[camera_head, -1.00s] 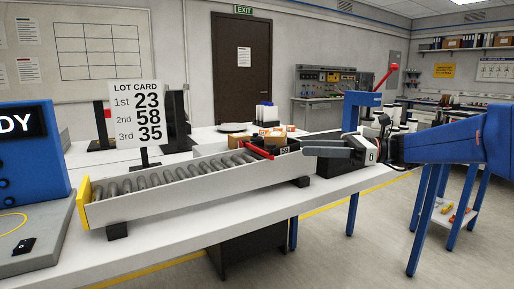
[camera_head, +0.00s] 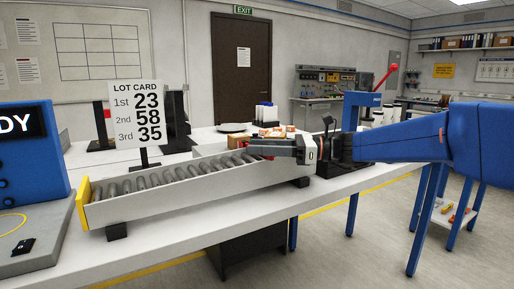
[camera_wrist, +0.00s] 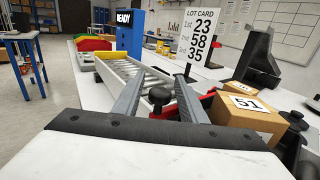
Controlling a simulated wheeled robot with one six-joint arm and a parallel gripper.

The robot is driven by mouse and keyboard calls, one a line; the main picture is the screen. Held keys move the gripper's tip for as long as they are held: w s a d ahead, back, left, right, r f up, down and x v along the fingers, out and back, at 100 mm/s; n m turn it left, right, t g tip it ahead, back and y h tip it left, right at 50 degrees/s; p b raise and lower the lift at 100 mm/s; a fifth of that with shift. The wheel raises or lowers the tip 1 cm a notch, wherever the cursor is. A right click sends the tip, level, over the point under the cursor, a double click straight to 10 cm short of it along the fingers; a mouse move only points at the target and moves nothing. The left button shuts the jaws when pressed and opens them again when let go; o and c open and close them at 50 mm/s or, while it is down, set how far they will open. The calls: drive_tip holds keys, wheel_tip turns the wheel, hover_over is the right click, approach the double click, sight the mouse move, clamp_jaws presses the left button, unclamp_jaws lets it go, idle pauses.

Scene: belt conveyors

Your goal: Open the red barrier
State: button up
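The red barrier (camera_wrist: 196,106) lies across the conveyor (camera_wrist: 124,68) in the wrist view, partly hidden behind my fingers. A black knob (camera_wrist: 160,97) shows at the barrier, between my two fingers. My gripper (camera_wrist: 160,76) is open, with one finger on each side of the knob and gaps visible on both sides.
A cardboard box labelled 51 (camera_wrist: 248,112) stands right of the barrier, with another box (camera_wrist: 240,89) behind it. The lot card (camera_head: 136,114) reads 23, 58, 35. A blue READY station (camera_head: 30,150) stands at the left. The conveyor rollers (camera_head: 150,183) are empty.

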drive_tip(key=shift+a, duration=0.45)
clamp_jaws()
